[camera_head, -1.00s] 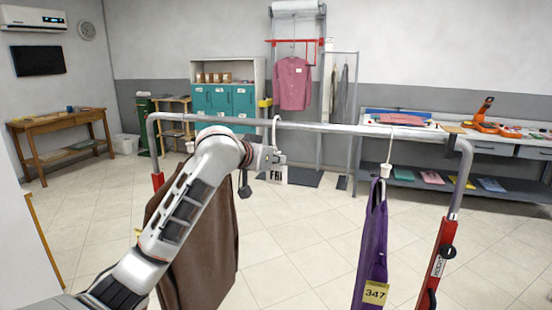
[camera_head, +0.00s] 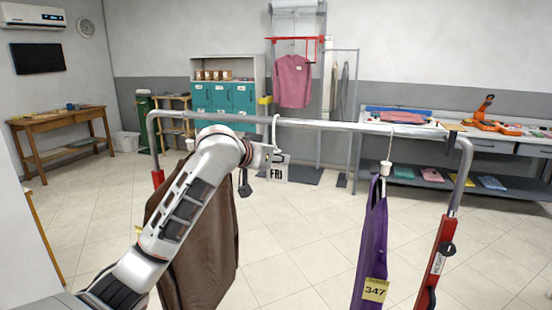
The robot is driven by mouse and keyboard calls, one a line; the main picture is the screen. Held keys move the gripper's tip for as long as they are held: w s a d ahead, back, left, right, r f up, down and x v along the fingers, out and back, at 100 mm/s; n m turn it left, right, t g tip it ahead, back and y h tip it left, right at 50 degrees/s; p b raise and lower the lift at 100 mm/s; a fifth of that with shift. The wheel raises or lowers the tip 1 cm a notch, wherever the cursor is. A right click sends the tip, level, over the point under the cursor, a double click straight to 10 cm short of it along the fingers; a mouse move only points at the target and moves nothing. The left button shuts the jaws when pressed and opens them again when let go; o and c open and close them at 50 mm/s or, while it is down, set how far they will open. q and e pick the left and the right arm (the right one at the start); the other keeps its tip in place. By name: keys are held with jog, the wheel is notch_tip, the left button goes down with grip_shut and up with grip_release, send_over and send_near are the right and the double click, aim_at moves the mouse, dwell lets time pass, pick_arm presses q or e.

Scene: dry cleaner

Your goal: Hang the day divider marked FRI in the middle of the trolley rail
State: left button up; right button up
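The white day divider marked FRI (camera_head: 277,174) hangs upright just below the trolley rail (camera_head: 325,126). Its white hook reaches up to the rail, left of the rail's middle, and its top curls above the bar. Whether the hook rests on the bar is too small to tell. My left gripper (camera_head: 274,156) is at the upper part of the divider, just under the rail. Its fingers are small and partly merge with the divider, so their grip is unclear. My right gripper is out of view.
A brown garment (camera_head: 205,255) hangs left, partly behind my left arm. A purple garment (camera_head: 372,245) with a yellow 347 tag (camera_head: 375,290) hangs right. Bare rail lies between the divider and the purple garment. Red-sleeved posts (camera_head: 436,262) bound the trolley.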

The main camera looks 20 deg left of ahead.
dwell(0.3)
pick_arm(q)
jog(key=v, duration=1.2)
jog(key=s+b, duration=0.5)
jog(key=s, duration=1.1)
jog(key=shift+a+b, duration=0.35)
dwell(0.5)
